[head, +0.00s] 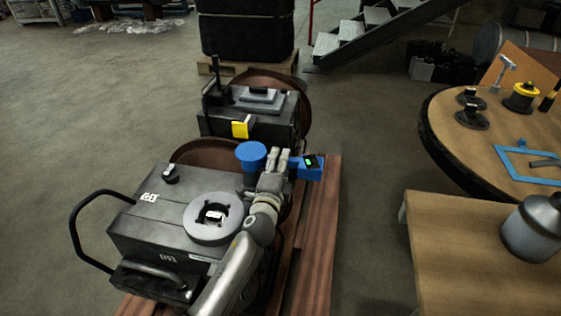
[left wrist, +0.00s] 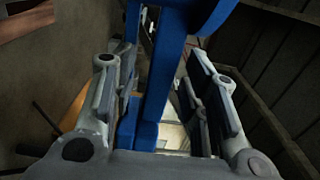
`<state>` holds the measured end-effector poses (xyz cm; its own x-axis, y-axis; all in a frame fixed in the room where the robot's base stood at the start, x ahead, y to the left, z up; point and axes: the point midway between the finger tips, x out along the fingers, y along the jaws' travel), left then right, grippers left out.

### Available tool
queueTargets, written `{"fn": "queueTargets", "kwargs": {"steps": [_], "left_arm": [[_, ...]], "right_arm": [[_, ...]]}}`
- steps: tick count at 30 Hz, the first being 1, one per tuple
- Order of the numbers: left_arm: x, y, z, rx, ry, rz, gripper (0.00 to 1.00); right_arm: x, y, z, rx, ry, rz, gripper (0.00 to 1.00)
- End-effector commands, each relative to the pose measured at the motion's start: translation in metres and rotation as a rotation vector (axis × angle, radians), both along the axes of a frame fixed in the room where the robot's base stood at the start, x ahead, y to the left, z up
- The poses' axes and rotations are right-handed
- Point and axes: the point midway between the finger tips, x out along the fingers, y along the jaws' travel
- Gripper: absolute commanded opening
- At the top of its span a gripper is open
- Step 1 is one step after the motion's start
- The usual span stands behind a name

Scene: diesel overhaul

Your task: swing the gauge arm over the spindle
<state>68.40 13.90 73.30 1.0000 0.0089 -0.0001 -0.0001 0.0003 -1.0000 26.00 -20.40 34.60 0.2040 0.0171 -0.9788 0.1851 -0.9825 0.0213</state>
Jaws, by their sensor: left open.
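The blue gauge arm (head: 300,172) reaches right from a blue round-topped post (head: 251,152) and ends in a block with a small green-lit display (head: 311,161). It points away from the spindle (head: 213,217), which sits inside a light grey ring on the black machine, lower left. My left gripper (head: 280,155) is open at the gauge arm, hiding its middle. In the left wrist view a blue bar of the gauge arm (left wrist: 158,85) runs between the two spread fingers, with gaps visible beside it. My right gripper is out of view.
A second black machine (head: 250,115) with a yellow tag stands behind. A black tube handle (head: 78,235) juts out left of the near machine. A round table (head: 470,150) with parts and a wooden bench (head: 455,260) with a grey canister stand right. Open floor lies between.

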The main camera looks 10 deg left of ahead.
Motion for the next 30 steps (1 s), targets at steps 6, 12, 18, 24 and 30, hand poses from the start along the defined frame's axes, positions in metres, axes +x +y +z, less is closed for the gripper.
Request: {"fn": "queueTargets", "kwargs": {"steps": [6, 12, 18, 24, 30], "left_arm": [[0.0119, 0.0002, 0.0001, 0.000, 0.000, 0.000, 0.41], [0.0123, 0.0002, 0.0003, 0.000, 0.000, 0.000, 0.41], [0.0121, 0.0001, 0.0002, 0.000, 0.000, 0.000, 0.22], [0.0120, 0.0001, 0.0001, 0.000, 0.000, 0.000, 0.00], [0.0120, 0.0002, -0.0002, 0.000, 0.001, 0.000, 0.00]], "right_arm": [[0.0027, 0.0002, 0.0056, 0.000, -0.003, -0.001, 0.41], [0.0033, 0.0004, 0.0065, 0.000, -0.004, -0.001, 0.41], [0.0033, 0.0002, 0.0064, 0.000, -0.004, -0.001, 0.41], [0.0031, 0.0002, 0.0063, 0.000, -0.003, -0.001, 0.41], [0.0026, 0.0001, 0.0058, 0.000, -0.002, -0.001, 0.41]]}}
